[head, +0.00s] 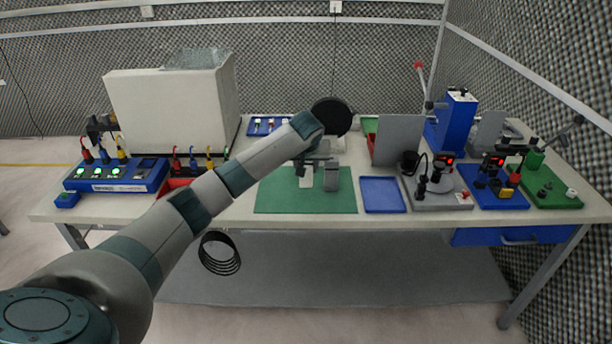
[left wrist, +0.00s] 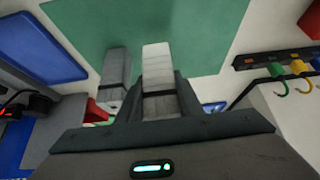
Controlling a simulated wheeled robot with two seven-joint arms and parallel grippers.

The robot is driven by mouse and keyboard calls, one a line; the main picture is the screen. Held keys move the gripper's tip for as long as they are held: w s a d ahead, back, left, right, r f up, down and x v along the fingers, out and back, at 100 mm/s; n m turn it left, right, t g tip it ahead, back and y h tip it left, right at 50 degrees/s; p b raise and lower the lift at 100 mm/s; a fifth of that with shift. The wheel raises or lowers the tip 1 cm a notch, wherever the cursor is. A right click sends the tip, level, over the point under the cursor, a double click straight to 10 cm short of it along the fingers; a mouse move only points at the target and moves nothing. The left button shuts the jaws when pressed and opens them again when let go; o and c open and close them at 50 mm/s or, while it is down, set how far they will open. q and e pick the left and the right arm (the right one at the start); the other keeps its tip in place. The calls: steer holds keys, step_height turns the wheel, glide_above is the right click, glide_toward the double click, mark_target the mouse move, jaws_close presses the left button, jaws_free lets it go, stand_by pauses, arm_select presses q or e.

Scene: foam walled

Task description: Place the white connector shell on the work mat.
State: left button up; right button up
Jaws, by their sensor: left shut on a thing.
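The white connector shell (left wrist: 158,65) is a pale block held between the fingers of my left gripper (left wrist: 158,100) in the left wrist view. In the head view the shell (head: 306,181) shows below my left gripper (head: 318,162), over the green work mat (head: 280,200). The mat also fills the top of the left wrist view (left wrist: 205,35). I cannot tell whether the shell touches the mat. A grey block (head: 332,180) stands beside it, to the right in the head view and to the left in the wrist view (left wrist: 116,70). My right gripper is not in view.
A blue tray (head: 383,195) lies just right of the mat. A grey upright panel (head: 398,140) and several bench devices stand farther right. A large white box (head: 170,110) and a blue unit with lamps (head: 115,175) stand at the left. The mat's front strip is clear.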

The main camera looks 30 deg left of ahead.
mark_target(306, 176)
arm_select(q)
step_height(306, 176, down, 3)
steer(key=shift+r+p, duration=0.15)
steer(key=shift+p, duration=0.25)
steer(key=shift+f, duration=0.4)
steer(key=shift+f, duration=0.15)
steer(key=o, duration=1.1)
steer(key=b+v, duration=0.2)
steer(key=v, duration=1)
steer(key=shift+r, duration=0.2)
steer(key=shift+d+f, duration=0.1)
steer(key=shift+f, duration=0.05)
